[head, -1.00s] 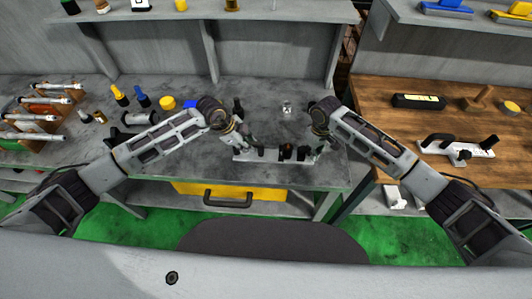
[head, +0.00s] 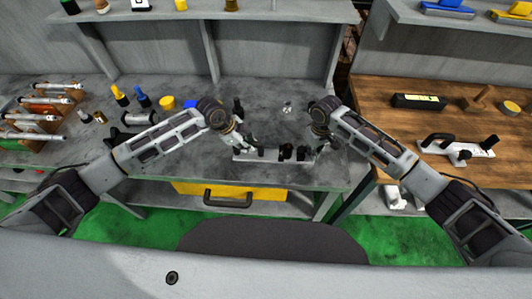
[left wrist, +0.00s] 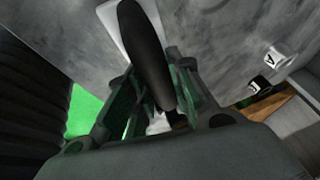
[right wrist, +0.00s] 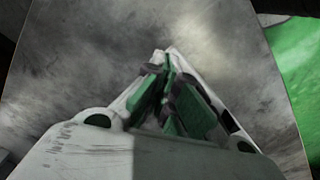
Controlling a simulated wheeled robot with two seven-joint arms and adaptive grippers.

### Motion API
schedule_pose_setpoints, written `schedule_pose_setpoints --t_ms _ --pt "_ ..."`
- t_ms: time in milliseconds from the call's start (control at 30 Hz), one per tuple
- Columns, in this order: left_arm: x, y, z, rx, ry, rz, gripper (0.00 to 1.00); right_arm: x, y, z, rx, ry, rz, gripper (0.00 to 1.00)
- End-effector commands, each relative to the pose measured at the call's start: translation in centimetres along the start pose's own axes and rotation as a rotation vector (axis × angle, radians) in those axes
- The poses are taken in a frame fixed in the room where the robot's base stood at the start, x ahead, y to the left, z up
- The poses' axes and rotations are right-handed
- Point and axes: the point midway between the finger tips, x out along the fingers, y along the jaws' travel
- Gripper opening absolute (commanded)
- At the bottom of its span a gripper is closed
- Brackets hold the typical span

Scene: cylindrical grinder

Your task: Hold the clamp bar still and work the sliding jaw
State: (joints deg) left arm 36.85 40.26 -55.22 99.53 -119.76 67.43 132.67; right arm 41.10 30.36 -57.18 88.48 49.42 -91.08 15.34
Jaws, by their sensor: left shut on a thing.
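The clamp bar (head: 245,156) is a white bar with black fittings, lying near the front edge of the grey bench in the head view. Its black handle (left wrist: 145,45) rises between the fingers of my left gripper (left wrist: 150,95) in the left wrist view. The left gripper (head: 250,148) is shut on it at the bar's left part. Black parts stand along the right part of the bar; I cannot tell which one is the sliding jaw. My right gripper (right wrist: 168,60) has its fingertips together with nothing seen between them, above bare bench. It hangs by the bar's right end in the head view.
A second clamp (head: 460,148) lies on the wooden table at right. A small shiny object (head: 287,107) stands behind the bar. A yellow drawer (head: 230,195) is under the bench. Bottles and a yellow round container (head: 167,102) stand at left.

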Motion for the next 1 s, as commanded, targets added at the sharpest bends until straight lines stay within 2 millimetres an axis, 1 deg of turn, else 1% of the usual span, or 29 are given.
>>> schedule_pose_setpoints --t_ms 1000 --pt "0.0 0.0 0.0 0.000 0.000 -0.001 0.00 -2.5 0.0 0.0 0.000 0.000 0.001 0.00"
